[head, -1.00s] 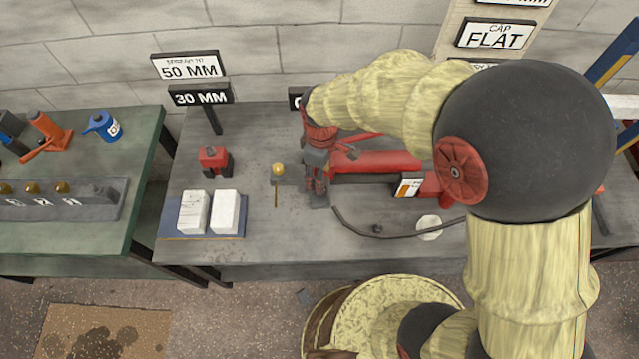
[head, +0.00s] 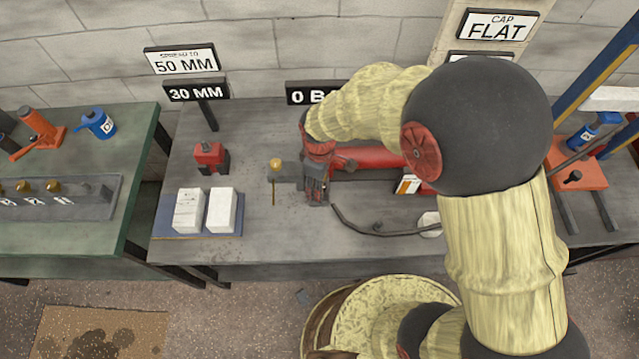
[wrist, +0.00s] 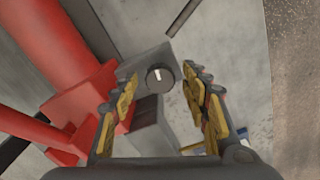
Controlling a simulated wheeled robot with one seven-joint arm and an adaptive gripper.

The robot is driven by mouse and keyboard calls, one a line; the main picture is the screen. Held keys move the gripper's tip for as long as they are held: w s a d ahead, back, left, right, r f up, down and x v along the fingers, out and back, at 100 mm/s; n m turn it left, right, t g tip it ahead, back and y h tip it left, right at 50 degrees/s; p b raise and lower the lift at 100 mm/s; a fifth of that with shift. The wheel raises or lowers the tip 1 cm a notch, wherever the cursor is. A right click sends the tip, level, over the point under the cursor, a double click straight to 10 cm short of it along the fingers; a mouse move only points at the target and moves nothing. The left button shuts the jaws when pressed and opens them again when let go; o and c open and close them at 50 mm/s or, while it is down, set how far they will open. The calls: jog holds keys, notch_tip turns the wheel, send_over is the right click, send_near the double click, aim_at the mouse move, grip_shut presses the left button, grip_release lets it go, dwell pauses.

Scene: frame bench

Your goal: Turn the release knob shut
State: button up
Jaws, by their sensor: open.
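The release knob (wrist: 159,76) is a small dark round knob with a white mark, on a grey block beside the red pump cylinder (wrist: 65,60) in the wrist view. My gripper (wrist: 160,82) is open, with one yellow-padded finger on each side of the knob as seen from the wrist. I cannot tell whether either finger touches it. In the head view my gripper (head: 316,196) points down at the left end of the red pump (head: 370,158), and it hides the knob there.
A brass-topped fitting (head: 276,165) stands just left of my gripper. A black hose (head: 375,228) curves in front of the pump. A red block (head: 210,157) and two white blocks on a blue tray (head: 195,231) are further left.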

jog(key=shift+c, duration=0.8)
jog(key=c, duration=1)
jog(key=shift+r+m+p, duration=0.1)
jog(key=shift+m+p, duration=0.2)
jog(key=m+p, duration=0.2)
jog(key=shift+m, duration=0.4)
jog(key=m+p, duration=0.2)
jog(key=m, duration=0.2)
jog(key=m+p, duration=0.2)
jog(key=m, duration=0.2)
jog(key=shift+m, duration=0.4)
jog(key=shift+m+p, duration=0.75)
jog(key=shift+m, duration=1.05)
